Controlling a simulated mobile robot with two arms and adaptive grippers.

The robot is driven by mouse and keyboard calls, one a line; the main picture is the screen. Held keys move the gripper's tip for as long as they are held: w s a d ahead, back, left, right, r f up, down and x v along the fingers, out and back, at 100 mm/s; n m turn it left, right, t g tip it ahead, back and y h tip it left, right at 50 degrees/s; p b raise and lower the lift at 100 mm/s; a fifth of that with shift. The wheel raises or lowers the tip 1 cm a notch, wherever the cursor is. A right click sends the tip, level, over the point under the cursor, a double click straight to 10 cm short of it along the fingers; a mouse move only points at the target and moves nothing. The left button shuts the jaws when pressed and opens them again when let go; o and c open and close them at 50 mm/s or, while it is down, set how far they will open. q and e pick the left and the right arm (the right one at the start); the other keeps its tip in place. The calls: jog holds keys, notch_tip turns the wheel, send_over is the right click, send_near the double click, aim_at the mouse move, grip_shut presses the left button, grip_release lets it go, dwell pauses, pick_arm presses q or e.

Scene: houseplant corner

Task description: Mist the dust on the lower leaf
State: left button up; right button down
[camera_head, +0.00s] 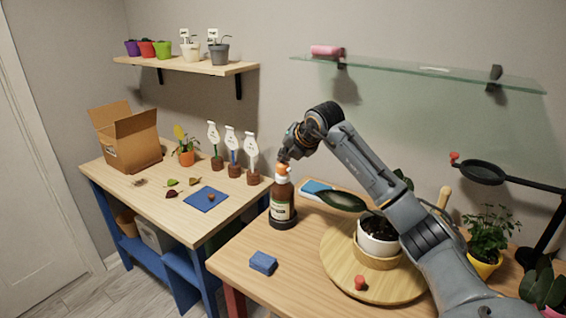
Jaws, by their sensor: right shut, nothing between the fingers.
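A brown spray bottle (283,208) with an orange and white top stands upright on the right table. My right gripper (284,156) reaches down to the bottle's top, fingers shut with nothing between them. I cannot tell whether the fingertips touch the top. A plant in a white pot (378,242) stands on a round wooden board (335,265), partly behind my right arm. Its broad dark green lower leaf (340,201) sticks out left towards the bottle. Dust on it is too small to tell. My left gripper is not in view.
A blue sponge (263,262) lies at the front of the table, and a small red piece (360,282) sits on the board. A blue and white item (316,190) lies behind the leaf. A yellow-potted plant (487,250) stands right. A glass shelf (420,73) hangs above.

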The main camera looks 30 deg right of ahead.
aim_at(284, 164)
jog(key=shift+f, duration=0.15)
jog(key=shift+f+b, duration=0.3)
jog(key=shift+f, duration=0.1)
dwell(0.4)
jog(key=shift+r+p, duration=0.3)
jog(key=shift+r, duration=0.1)
notch_tip(284, 164, up, 6)
jog(key=p, duration=0.4)
jog(key=shift+r, duration=0.1)
dwell(0.4)
